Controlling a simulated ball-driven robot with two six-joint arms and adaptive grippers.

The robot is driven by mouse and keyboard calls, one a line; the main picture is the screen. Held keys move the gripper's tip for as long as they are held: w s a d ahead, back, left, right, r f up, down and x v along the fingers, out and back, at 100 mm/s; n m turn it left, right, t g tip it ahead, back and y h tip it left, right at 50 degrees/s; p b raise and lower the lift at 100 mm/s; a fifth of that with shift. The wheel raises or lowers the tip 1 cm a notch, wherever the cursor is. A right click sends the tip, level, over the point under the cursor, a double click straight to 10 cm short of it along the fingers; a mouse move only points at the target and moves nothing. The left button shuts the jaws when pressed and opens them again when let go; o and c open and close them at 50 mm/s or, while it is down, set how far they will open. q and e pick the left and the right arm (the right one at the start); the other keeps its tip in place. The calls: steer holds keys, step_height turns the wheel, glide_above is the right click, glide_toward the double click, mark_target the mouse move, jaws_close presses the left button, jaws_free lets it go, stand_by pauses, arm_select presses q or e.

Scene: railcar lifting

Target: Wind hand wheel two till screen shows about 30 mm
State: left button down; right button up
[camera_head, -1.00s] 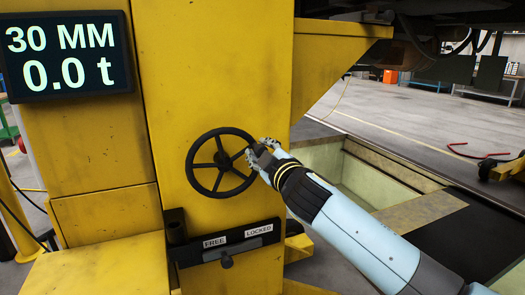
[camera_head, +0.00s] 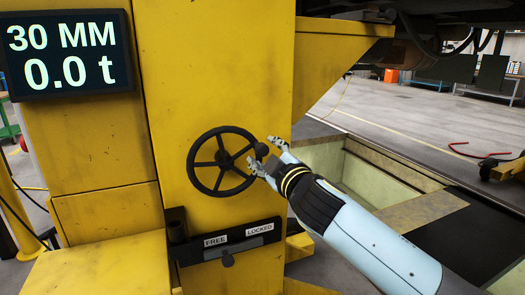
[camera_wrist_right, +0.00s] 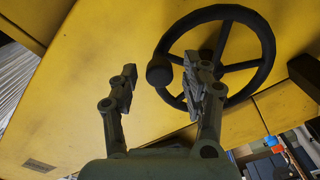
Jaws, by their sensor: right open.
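The black five-spoked hand wheel (camera_head: 221,187) is on the front of the yellow lifting column (camera_head: 240,60). Its crank knob (camera_head: 262,151) sticks out at the wheel's upper right. My right gripper (camera_head: 263,153) is open, with its fingers on either side of the knob and apart from it. In the right wrist view the knob (camera_wrist_right: 159,71) shows between the two spread fingers (camera_wrist_right: 163,88), with the wheel (camera_wrist_right: 270,45) behind. The screen (camera_head: 68,55) at upper left reads 30 MM and 0.0 t. My left gripper is out of view.
A yellow bracket (camera_head: 335,55) juts right beneath the dark railcar underside (camera_head: 440,20). An open floor pit (camera_head: 375,180) lies to the right.

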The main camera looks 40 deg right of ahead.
steer(key=v, duration=0.9)
steer(key=shift+s, duration=0.2)
step_height(320, 180, down, 23)
steer(key=s+d+m+g+b, duration=0.1)
steer(key=s+g+b, duration=0.1)
steer(key=g+b, duration=0.15)
steer(key=s+f+m+g+y+b, duration=0.1)
steer(key=s+f+g, duration=0.3)
steer(key=f, duration=0.5)
steer(key=s+f+m+g+y, duration=0.1)
steer(key=s+f, duration=0.5)
steer(key=f, duration=0.3)
steer(key=s+a+f+m+g, duration=0.1)
steer(key=s+f+g, duration=0.1)
steer(key=s+f, duration=0.4)
steer(key=s+a+f+m+g+y+b, duration=0.1)
steer(key=s+f+g, duration=0.2)
steer(key=s+f, duration=0.4)
steer(key=s+a+f+m+g, duration=0.1)
steer(key=s+f, duration=0.6)
steer(key=s, duration=1.1)
steer(key=shift+a+m+g+y, duration=0.3)
steer(key=shift+m+g, duration=0.3)
steer(key=shift+g, duration=0.45)
